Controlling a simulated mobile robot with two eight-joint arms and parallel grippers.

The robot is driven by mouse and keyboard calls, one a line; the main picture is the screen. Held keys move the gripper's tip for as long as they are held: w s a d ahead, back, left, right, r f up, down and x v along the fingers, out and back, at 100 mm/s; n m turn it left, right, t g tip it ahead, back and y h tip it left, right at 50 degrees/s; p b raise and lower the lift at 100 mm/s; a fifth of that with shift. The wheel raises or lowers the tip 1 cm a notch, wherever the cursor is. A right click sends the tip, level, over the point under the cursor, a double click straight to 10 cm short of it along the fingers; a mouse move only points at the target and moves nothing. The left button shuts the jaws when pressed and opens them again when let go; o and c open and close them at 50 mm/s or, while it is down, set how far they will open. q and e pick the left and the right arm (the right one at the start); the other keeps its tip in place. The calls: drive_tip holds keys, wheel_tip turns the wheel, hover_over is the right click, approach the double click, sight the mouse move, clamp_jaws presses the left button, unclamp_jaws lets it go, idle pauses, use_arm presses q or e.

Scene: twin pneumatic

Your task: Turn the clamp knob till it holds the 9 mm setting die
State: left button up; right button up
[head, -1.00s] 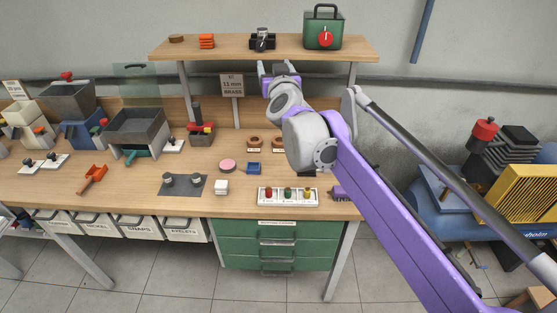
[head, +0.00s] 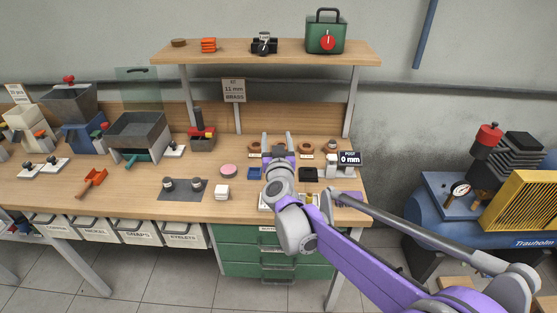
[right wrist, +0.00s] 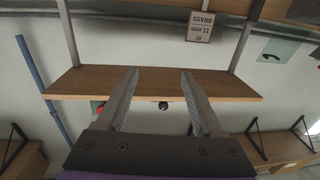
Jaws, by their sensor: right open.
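My right gripper (head: 278,142) is open and empty over the right part of the bench, its fingers pointing toward the back. In the right wrist view its two spread fingers (right wrist: 158,85) have nothing between them. A display reading "POST 0 mm" (head: 349,158) stands at the bench's right end. A small grey device (head: 332,146) is beside it. I cannot make out a clamp knob there. The white tray (head: 263,202) at the front edge is mostly hidden behind my right arm. I cannot tell which part is the 9 mm setting die. My left gripper is not in view.
A sign reading "11 mm BRASS" (head: 234,90) stands at the back. The shelf (head: 220,53) above carries a black device (head: 264,45) and a green box with a red knob (head: 326,32). Brown rings (head: 306,146), a black block (head: 308,174) and a blue piece (head: 254,173) lie near my gripper.

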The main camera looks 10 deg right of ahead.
drive_tip(key=f, duration=0.1)
drive_tip(key=s+f, duration=0.1)
drive_tip(key=f, duration=0.1)
drive_tip(key=s+f, duration=0.1)
drive_tip(key=f, duration=0.1)
drive_tip(key=shift+f, duration=0.2)
drive_tip(key=shift+r, duration=0.1)
